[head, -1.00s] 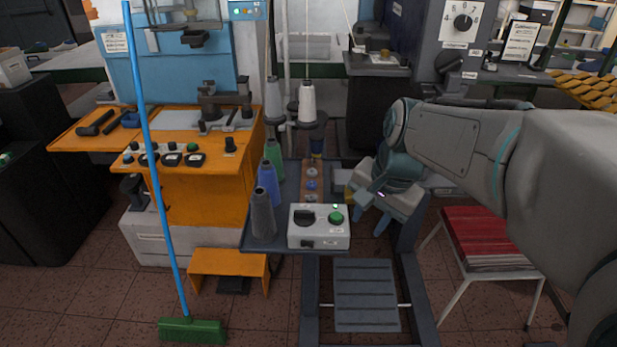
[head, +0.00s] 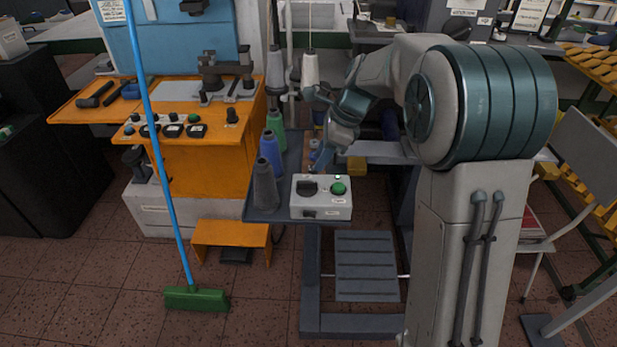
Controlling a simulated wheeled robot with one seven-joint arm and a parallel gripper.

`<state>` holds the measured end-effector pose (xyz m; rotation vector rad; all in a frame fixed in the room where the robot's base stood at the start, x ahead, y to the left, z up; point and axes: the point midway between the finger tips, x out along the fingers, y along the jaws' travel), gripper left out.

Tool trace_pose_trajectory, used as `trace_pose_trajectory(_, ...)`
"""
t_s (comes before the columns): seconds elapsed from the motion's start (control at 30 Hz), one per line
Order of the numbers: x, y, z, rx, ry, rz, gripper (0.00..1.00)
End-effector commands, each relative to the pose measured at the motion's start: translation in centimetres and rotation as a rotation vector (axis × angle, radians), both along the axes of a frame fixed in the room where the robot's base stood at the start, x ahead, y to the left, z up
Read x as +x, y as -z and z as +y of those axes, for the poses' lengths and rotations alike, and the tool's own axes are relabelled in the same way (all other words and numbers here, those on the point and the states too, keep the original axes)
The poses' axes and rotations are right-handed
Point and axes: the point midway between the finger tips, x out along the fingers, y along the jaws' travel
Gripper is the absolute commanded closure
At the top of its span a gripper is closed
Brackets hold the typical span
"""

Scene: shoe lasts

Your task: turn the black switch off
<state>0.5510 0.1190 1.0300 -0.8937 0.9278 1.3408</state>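The black switch (head: 307,188) is a dark rotary knob on the left of the top of a pale grey control box (head: 321,208). A green button (head: 338,188) sits to its right on the same box. The knob's exact setting is too small to read. My gripper (head: 321,162) is above and just behind the box, pointing down, apart from the switch. Its blue-grey fingers overlap in this view, so I cannot tell how far they are parted. I see nothing held in it.
Several thread cones, including a grey one (head: 264,187) and a blue one (head: 270,153), stand left of the box on the dark stand. An orange machine bench (head: 190,160) is further left, with a blue-handled broom (head: 195,298) before it. Floor in front is partly clear.

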Motion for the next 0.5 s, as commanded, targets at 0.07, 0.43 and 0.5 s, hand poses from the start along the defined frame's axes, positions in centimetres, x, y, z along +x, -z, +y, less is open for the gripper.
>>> trace_pose_trajectory(0.07, 0.0, 1.8, 0.7, 0.0, -0.003, 0.004, 0.68)
trace_pose_trajectory(0.43, 0.1, 6.9, 2.8, 0.0, -0.001, 0.001, 0.68)
trace_pose_trajectory(0.5, 0.1, 7.3, 3.0, -0.001, -0.001, 0.0, 0.68)
